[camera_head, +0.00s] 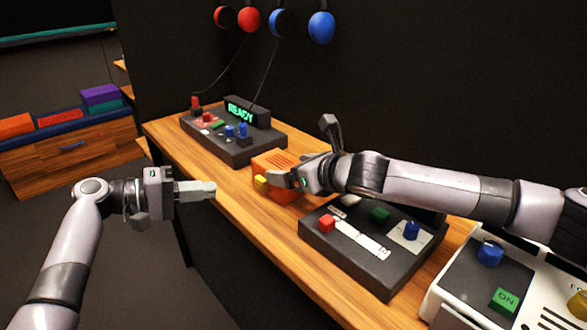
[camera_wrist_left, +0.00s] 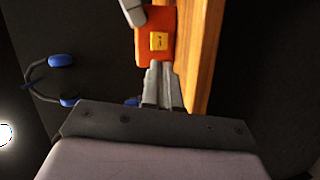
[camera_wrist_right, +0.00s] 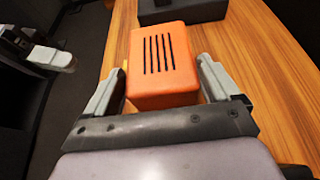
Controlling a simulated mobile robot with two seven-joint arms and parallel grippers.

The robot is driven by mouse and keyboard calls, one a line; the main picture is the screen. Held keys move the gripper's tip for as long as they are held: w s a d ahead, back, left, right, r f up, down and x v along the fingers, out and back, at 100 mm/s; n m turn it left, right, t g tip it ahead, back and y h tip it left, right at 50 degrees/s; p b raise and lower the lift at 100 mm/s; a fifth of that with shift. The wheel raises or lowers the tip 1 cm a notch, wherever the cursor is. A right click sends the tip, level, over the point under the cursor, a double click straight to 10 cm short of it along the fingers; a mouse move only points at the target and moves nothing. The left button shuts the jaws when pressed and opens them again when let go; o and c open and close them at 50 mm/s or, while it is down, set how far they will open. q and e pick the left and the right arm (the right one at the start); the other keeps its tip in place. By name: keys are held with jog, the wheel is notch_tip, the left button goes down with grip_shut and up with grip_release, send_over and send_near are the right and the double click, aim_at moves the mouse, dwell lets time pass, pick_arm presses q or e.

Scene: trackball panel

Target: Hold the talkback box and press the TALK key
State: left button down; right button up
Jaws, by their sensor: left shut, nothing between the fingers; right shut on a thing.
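The orange talkback box (camera_head: 270,160) sits on the wooden counter, with slots on its top. Its yellow TALK key (camera_head: 261,183) is on the side facing my left arm; it also shows in the left wrist view (camera_wrist_left: 159,41). My right gripper (camera_head: 285,180) is shut on the box, and the right wrist view shows a finger on each side of the orange box (camera_wrist_right: 162,68). My left gripper (camera_head: 212,190) is shut and empty, to the left of the key in the head view. In the left wrist view its closed fingertips (camera_wrist_left: 158,66) point toward the key, apparently with a gap.
A dark panel with a READY display (camera_head: 240,112) stands behind the box on the counter (camera_head: 225,185). Another dark control panel (camera_head: 365,250) and a white unit (camera_head: 450,290) stand to the right. Red and blue headphones (camera_head: 321,28) hang on the dark wall.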

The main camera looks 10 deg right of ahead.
aim_at(261, 184)
dwell(0.6)
pick_arm(q)
jog(key=f+n+y, duration=0.1)
jog(key=s+f+n+y, duration=0.1)
jog(key=n+y, duration=0.1)
jog(key=s+f+n+y, duration=0.1)
jog(key=shift+d+t+y, duration=0.35)
jog(key=shift+t+y, duration=0.05)
jog(key=shift+s+n+y, duration=0.15)
jog(key=shift+n+y, duration=0.25)
jog(key=shift+n, duration=0.3)
jog(key=shift+s+a+r+n+t+y, duration=0.1)
jog(key=shift+s+r+n+t+y, duration=0.2)
jog(key=shift+n+t+y, duration=0.5)
jog(key=shift+s+a+r+n+t+y, duration=0.1)
jog(key=shift+s+r+n+t+y, duration=0.25)
jog(key=shift+n, duration=0.85)
jog(key=shift+s+a+r+n+t+y, duration=0.15)
jog(key=shift+s+n+t+y, duration=0.1)
jog(key=shift+n+t+y, duration=0.5)
jog(key=shift+n, duration=0.25)
jog(key=shift+w+d, duration=0.75)
jog(key=shift+d, duration=0.55)
jog(key=shift+w+d, duration=0.75)
jog(key=shift+d, duration=0.5)
jog(key=shift+w+d, duration=0.75)
jog(key=shift+d, duration=0.55)
jog(key=shift+d, duration=0.1)
